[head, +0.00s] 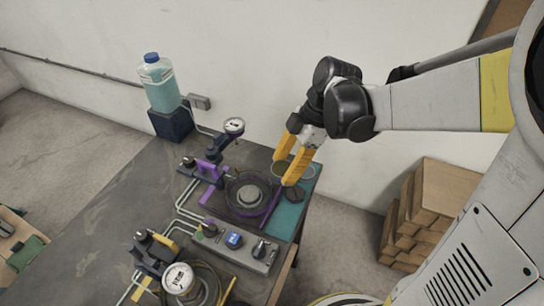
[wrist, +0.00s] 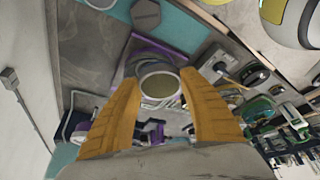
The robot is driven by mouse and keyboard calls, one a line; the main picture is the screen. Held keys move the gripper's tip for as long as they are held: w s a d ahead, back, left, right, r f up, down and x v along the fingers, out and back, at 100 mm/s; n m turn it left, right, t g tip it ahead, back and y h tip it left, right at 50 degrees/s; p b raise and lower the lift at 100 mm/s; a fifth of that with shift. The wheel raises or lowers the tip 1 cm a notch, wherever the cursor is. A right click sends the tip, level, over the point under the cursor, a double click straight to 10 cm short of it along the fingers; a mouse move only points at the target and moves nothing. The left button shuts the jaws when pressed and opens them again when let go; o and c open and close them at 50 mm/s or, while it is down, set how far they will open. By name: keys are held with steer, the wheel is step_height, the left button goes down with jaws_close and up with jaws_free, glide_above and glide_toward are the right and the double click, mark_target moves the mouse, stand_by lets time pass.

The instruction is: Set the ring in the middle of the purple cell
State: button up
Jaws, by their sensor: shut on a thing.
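My gripper (head: 285,169) is shut on a round, olive-faced piece with a pale rim, which I take to be the ring (head: 281,168). In the wrist view the ring (wrist: 160,90) sits between the two yellow fingers of my gripper (wrist: 160,78). The purple cell (head: 268,212) has a dark round well with a pale round boss in its middle and a purple clamp at its left. The ring is held above the bench, to the upper right of the well in the head view. In the wrist view the ring and fingers hide much of the cell.
A black disc (head: 293,194) and a pale round piece (head: 308,172) lie on the teal mat (head: 287,222) at the bench's right edge. A gauge (head: 234,126) stands behind the purple cell. A control box (head: 236,243) and a yellow-marked cell with a gauge (head: 178,278) are nearer.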

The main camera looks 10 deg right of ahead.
steer(key=p, duration=0.4)
glide_above(248, 194)
steer(key=d, duration=0.1)
steer(key=f, duration=0.2)
steer(key=shift+f+b, duration=3.45)
steer(key=shift+f, duration=0.5)
steer(key=shift+f+b, duration=0.2)
steer(key=shift+b, duration=0.2)
steer(key=o, duration=1.4)
steer(key=v, duration=1.2)
steer(key=shift+w, duration=0.1)
steer(key=shift+r, duration=0.1)
